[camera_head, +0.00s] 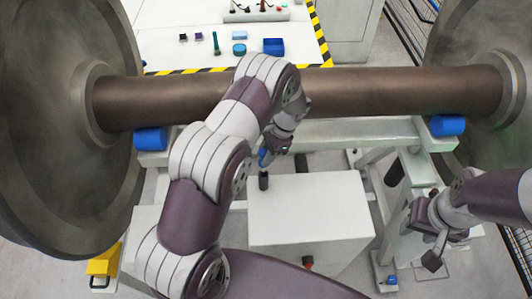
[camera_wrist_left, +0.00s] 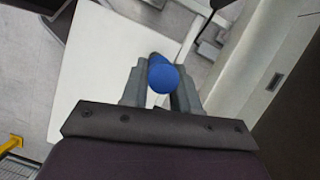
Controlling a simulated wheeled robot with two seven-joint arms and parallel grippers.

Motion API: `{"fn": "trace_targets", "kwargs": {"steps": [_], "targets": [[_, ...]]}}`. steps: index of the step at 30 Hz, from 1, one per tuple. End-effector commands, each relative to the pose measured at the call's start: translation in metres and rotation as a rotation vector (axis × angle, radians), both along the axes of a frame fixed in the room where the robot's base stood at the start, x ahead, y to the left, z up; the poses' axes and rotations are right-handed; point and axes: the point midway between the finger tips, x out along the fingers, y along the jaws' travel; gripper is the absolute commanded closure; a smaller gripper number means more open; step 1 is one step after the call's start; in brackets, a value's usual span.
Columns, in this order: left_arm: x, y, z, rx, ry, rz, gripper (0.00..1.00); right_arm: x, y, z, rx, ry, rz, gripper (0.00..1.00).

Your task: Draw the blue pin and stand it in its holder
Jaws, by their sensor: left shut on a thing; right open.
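The blue pin (camera_head: 263,157) is between the fingers of my left gripper (camera_head: 271,151), which is shut on it, above the white box. In the left wrist view the pin's round blue end (camera_wrist_left: 163,78) shows between the two grey fingers. A short dark cylinder (camera_head: 263,181), which looks like the holder, stands on the white box directly below the pin. I cannot tell whether the pin touches it or is in it. My right gripper (camera_head: 434,252) is open and empty at the right, by the frame.
The white box (camera_head: 312,215) has a mostly bare top. The brown axle (camera_head: 390,92) with its large wheels spans the view behind it, above blue supports (camera_head: 447,125). A table (camera_head: 165,45) with small parts is at the back. A yellow block (camera_head: 104,262) is at lower left.

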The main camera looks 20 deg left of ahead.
Motion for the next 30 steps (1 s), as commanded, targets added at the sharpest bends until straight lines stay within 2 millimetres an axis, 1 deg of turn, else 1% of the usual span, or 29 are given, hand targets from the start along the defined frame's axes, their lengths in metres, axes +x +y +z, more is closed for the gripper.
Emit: {"fn": "trace_targets", "kwargs": {"steps": [2,3,4,5,14,17,19,20,21,23,24,27,30], "targets": [[0.0,0.0,-0.003,0.0,0.0,0.0,1.0,0.0,0.0,-0.002,0.0,0.0,0.0,0.57],[0.0,0.0,-0.001,0.0,0.0,0.0,0.57,0.0,0.0,-0.001,0.0,0.0,0.0,0.57],[0.0,0.0,-0.001,0.0,0.0,0.0,0.48,0.0,0.0,-0.001,0.0,0.0,0.0,0.57],[0.0,0.0,-0.001,0.0,0.0,0.0,0.41,0.0,0.0,-0.001,0.0,0.0,0.0,0.57],[0.0,0.0,-0.001,0.0,0.0,0.0,0.41,0.0,0.0,-0.002,0.0,0.0,0.0,0.57],[0.004,-0.003,0.006,0.001,-0.002,0.0,0.41,0.0,0.0,-0.008,0.0,0.0,0.0,0.57],[0.007,-0.007,0.018,0.0,-0.005,-0.002,0.41,0.0,0.0,-0.015,0.0,0.0,0.0,0.57],[0.008,-0.009,0.032,0.0,-0.002,-0.002,0.41,0.0,0.0,-0.005,0.0,0.001,0.0,0.57],[0.011,-0.012,0.048,0.0,0.0,-0.001,0.41,-0.001,0.0,0.011,0.0,0.002,0.0,0.57],[0.014,-0.017,0.066,0.0,0.001,-0.002,0.41,0.0,0.0,0.029,0.0,0.0,0.0,0.57],[0.017,-0.02,0.077,0.001,0.001,-0.001,0.41,0.0,0.0,0.044,0.0,-0.001,0.0,0.57],[0.022,-0.025,0.096,0.0,0.002,-0.001,0.41,0.0,0.0,0.071,0.0,-0.001,0.0,0.57],[0.025,-0.03,0.109,0.0,0.003,-0.001,0.41,0.0,0.0,0.092,0.0,-0.001,0.0,0.57]]}}
